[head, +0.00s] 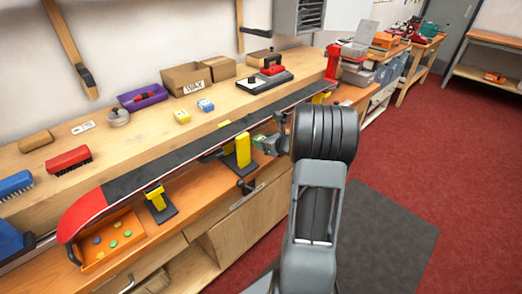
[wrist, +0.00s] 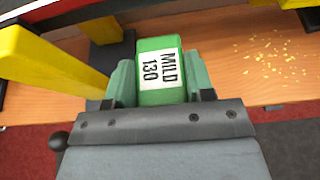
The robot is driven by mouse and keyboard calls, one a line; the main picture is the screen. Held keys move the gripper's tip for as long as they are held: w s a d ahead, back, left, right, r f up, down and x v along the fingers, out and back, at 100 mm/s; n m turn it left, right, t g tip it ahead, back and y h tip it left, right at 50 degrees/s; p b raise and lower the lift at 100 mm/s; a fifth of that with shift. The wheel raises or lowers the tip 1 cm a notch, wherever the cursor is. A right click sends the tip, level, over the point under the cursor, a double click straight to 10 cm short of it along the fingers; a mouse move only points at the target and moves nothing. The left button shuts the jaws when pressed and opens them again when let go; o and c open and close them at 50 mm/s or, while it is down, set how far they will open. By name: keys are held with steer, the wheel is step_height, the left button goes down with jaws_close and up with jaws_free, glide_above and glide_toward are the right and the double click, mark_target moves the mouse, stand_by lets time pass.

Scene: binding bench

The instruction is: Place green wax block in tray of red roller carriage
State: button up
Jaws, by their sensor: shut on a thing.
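A green wax block (wrist: 150,95) with a white label reading "MILD 130" is between the fingers of my gripper (wrist: 160,88) in the wrist view. The gripper is shut on it and holds it near the edge of the wooden bench. In the head view my gripper (head: 268,144) is beside the yellow ski support, with the green block (head: 259,141) partly showing. I cannot identify the red roller carriage or its tray for certain. A small red machine (head: 411,29) stands on the far bench, too small to make out.
A long ski (head: 190,150) lies along the bench on yellow supports (head: 243,150), close to my gripper. An orange tray (head: 112,240) holds several small pieces. Red floor at the right is open.

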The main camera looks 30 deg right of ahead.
mark_target(262, 155)
steer(key=shift+w+a+f, duration=0.1)
steer(key=shift+w+f, duration=0.8)
steer(key=shift+f, duration=0.15)
steer(key=shift+w+f, duration=0.1)
steer(key=shift+f, duration=1.45)
steer(key=shift+f+b, duration=0.3)
steer(key=o, duration=0.9)
steer(key=shift+r, duration=0.1)
steer(key=shift+o, duration=0.2)
